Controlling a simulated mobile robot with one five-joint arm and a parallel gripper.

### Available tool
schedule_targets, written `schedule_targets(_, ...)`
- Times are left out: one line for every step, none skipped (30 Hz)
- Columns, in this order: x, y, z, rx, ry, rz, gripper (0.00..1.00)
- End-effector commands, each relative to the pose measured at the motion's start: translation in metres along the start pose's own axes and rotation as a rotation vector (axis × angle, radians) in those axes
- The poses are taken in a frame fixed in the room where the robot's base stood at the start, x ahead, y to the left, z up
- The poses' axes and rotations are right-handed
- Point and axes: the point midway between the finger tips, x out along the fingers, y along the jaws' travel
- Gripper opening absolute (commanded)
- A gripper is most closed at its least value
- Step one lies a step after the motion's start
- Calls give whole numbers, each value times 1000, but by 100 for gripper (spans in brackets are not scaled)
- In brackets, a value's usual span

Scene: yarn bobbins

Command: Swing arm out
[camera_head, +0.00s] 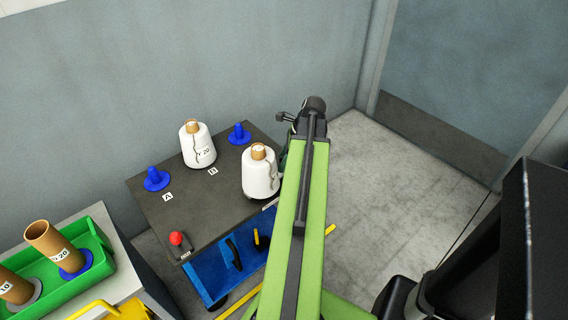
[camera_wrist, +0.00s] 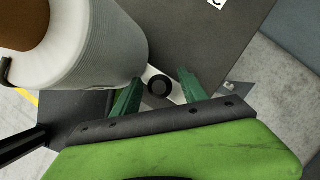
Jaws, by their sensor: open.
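My arm (camera_head: 310,200) reaches out over the right edge of a dark table (camera_head: 150,205). My gripper (camera_wrist: 159,75) shows in the wrist view with its two green fingers apart and nothing held between them. A white yarn bobbin (camera_head: 262,178) with a brown core stands on the table just left of my arm. The same bobbin looks large at the upper left of the wrist view (camera_wrist: 95,55), close beside the left finger. In the head view, my arm hides most of the gripper.
Another white bobbin (camera_head: 198,150) and blue pegs (camera_head: 156,180) (camera_head: 239,135) stand on the table, with a red button (camera_head: 177,239) at its front. A green tray (camera_head: 98,245) holds brown tubes at left. Walls stand behind; bare floor (camera_head: 375,185) lies right of my arm.

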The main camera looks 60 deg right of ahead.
Motion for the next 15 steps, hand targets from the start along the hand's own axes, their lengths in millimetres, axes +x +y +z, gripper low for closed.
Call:
schedule_targets(-1, 0, 0, 0, 0, 0, 51)
schedule_targets(-1, 0, 0, 0, 0, 0, 51)
schedule_targets(-1, 0, 0, 0, 0, 0, 51)
schedule_targets(-1, 0, 0, 0, 0, 0, 50)
schedule_targets(-1, 0, 0, 0, 0, 0, 46)
schedule_targets(-1, 0, 0, 0, 0, 0, 41)
schedule_targets(-1, 0, 0, 0, 0, 0, 37)
schedule_targets(-1, 0, 0, 0, 0, 0, 33)
schedule_targets(-1, 0, 0, 0, 0, 0, 27)
schedule_targets(-1, 0, 0, 1, 0, 0, 24)
schedule_targets(-1, 0, 0, 1, 0, 0, 20)
schedule_targets(-1, 0, 0, 1, 0, 0, 14)
schedule_targets(-1, 0, 0, 1, 0, 0, 10)
schedule_targets(-1, 0, 0, 1, 0, 0, 6)
schedule_targets(-1, 0, 0, 1, 0, 0, 1)
